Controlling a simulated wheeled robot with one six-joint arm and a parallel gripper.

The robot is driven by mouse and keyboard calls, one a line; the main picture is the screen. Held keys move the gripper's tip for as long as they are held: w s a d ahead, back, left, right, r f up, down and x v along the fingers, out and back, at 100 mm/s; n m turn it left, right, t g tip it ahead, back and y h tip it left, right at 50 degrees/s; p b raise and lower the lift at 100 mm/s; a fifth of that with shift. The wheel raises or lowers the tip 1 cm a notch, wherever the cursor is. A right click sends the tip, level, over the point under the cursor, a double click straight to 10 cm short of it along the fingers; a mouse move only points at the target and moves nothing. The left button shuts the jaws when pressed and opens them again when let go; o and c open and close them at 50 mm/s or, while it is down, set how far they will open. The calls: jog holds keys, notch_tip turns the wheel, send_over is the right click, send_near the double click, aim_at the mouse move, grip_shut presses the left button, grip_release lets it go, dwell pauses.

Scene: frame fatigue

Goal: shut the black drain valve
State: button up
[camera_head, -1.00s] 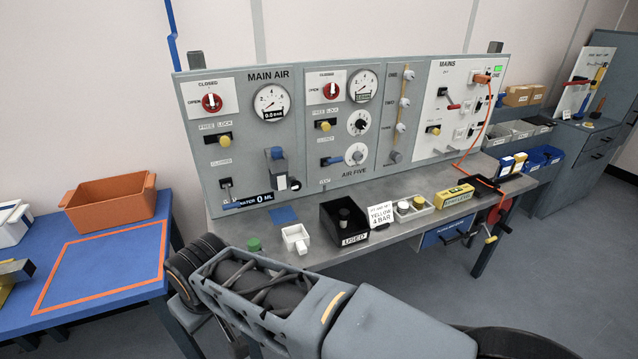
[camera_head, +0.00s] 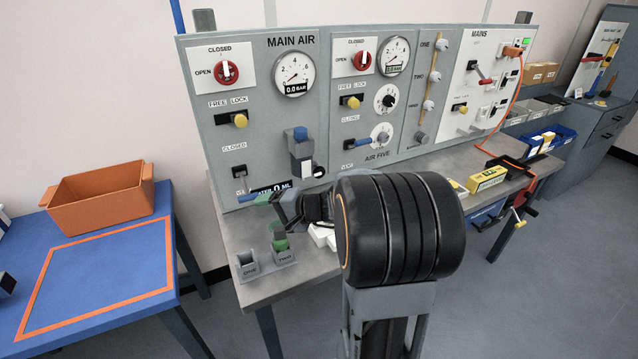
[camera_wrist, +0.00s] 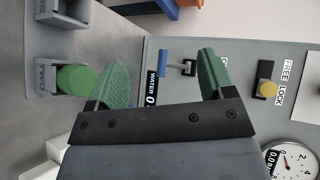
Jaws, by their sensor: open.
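The drain valve (camera_head: 240,172) is at the lower left of the panel's MAIN AIR section, under a CLOSED label. It has a small black plate and a grey stem reaching down to a blue bar handle (camera_head: 247,197), beside the WATER 0 ML label. My gripper (camera_head: 268,210) is open and empty just right of and below that handle. In the wrist view the blue handle (camera_wrist: 167,63) and its stem show in the gap between my green-padded fingers (camera_wrist: 162,62). Whether either finger touches it I cannot tell.
Two grey holders marked ONE (camera_head: 247,266) and TWO (camera_head: 284,258) stand on the bench below my gripper. A green cap (camera_wrist: 75,79) sits at one, close to a finger. A blue-topped grey unit (camera_head: 301,150) juts from the panel. An orange bin (camera_head: 100,197) is at left.

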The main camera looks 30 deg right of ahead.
jog(key=w+d+f+m+t+h+b, duration=0.1)
jog(key=w+d+f+m+t+h, duration=0.15)
jog(key=d, duration=0.25)
jog(key=w+d+f+m+t+h, duration=0.1)
jog(key=d+m+t, duration=0.2)
jog(key=d, duration=0.3)
jog(key=m+t+h+b, duration=0.2)
jog(key=m+h, duration=0.4)
jog(key=h, duration=0.2)
send_near(319, 174)
jog(key=w, duration=0.2)
jog(key=w+d+p, duration=0.1)
jog(key=w, duration=0.2)
jog(key=w+p, duration=0.1)
jog(key=w, duration=0.2)
jog(key=shift+w+d+r, duration=0.2)
jog(key=shift+w+d, duration=0.1)
jog(key=shift+w, duration=0.65)
jog(key=shift+c, duration=0.2)
jog(key=c, duration=0.9)
